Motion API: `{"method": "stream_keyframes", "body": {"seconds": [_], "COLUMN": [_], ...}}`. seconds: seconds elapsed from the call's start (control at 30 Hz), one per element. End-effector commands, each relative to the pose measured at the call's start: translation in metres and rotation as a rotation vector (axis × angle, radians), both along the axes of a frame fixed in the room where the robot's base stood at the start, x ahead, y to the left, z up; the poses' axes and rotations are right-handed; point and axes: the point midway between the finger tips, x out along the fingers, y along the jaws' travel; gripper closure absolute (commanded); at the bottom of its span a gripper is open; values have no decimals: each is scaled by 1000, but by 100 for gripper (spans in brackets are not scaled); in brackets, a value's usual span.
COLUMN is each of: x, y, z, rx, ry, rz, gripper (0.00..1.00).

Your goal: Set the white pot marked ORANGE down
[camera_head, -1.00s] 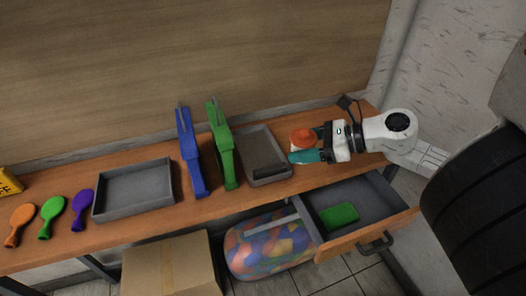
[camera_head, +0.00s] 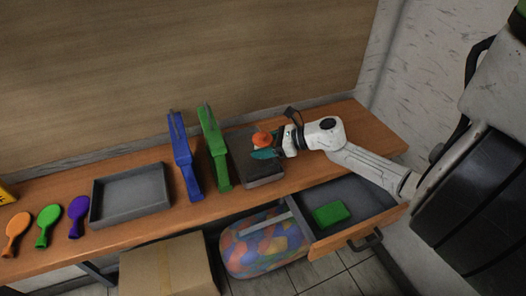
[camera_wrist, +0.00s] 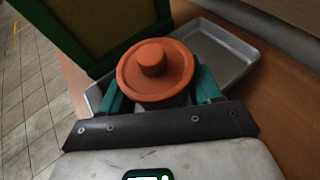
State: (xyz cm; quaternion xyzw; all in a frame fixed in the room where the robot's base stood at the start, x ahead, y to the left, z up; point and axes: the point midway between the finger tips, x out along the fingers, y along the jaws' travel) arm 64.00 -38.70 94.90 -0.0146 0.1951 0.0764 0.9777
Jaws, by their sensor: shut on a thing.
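The pot (camera_head: 262,138) has an orange lid with a round knob. My gripper (camera_head: 264,151), with teal fingers, is shut on it. In the wrist view the lid (camera_wrist: 155,68) sits between the fingers of my gripper (camera_wrist: 160,92), and only a sliver of the pot's body shows under it. The ORANGE marking is not visible. In the head view the pot appears over the right grey tray (camera_head: 239,142). I cannot tell whether its base touches the tray. The tray (camera_wrist: 236,50) shows behind the pot in the wrist view.
A green stand (camera_head: 214,150) and a blue stand (camera_head: 183,160) are close left of the right tray. The drawer (camera_head: 370,205) below is open with a green block (camera_head: 331,213) inside.

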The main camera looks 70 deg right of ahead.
Motion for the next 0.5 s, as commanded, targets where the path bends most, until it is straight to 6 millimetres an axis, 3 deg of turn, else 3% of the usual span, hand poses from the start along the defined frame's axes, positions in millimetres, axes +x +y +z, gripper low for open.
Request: {"method": "stream_keyframes", "body": {"seconds": [0.2, 0.5], "x": [-1, -1], "y": [1, 1], "z": [-24, -29], "rx": [5, 0], "ry": [0, 3], "rz": [-3, 0], "gripper": [94, 94]}}
